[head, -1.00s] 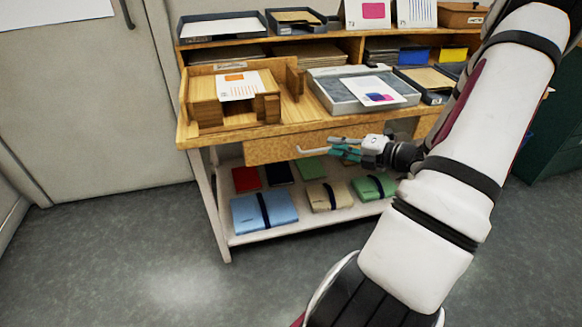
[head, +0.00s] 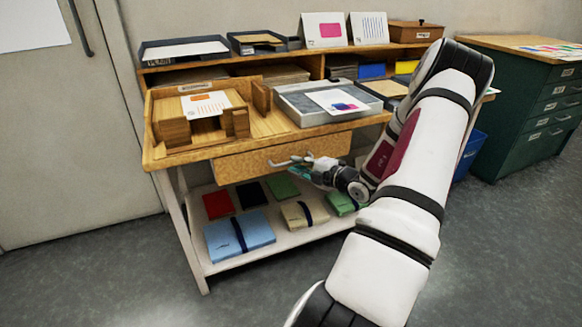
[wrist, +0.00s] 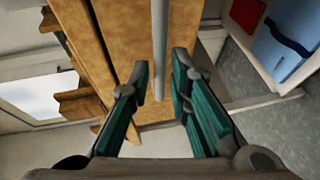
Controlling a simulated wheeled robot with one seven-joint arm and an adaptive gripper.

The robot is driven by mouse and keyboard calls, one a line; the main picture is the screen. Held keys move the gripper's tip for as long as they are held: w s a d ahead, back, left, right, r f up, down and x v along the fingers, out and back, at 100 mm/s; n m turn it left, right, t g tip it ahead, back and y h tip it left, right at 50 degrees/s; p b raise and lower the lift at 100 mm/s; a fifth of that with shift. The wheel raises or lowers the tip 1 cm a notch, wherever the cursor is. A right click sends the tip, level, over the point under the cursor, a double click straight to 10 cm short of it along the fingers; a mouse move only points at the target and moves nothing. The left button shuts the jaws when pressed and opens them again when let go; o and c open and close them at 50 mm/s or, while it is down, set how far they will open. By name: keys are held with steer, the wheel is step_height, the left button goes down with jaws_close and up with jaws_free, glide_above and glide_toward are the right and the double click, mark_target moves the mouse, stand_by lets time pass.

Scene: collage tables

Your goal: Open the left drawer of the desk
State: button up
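The wooden desk (head: 165,153) stands in the middle of the head view, with a wide wooden drawer front (head: 240,164) under its top. The drawer looks shut. In the wrist view the drawer front (wrist: 125,40) runs up and down, with a long grey bar handle (wrist: 159,45) along it. My gripper (head: 285,163) is in front of the drawer in the head view. In the wrist view my gripper (wrist: 160,75) is open, with teal-padded fingers on either side of the handle. Small gaps seem to show between fingers and bar; contact is unclear.
A lower shelf (head: 215,268) under the drawer holds several coloured notebooks. The desktop carries a wooden tray (head: 172,133) and a grey tray (head: 290,108) with papers. A green cabinet (head: 515,125) and a blue bin (head: 470,155) stand to the right. Floor is clear at front left.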

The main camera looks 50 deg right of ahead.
mark_target(293, 163)
steer(key=shift+b+x, duration=0.3)
steer(key=shift+x, duration=1.25)
jaws_close()
steer(key=shift+s, duration=0.1)
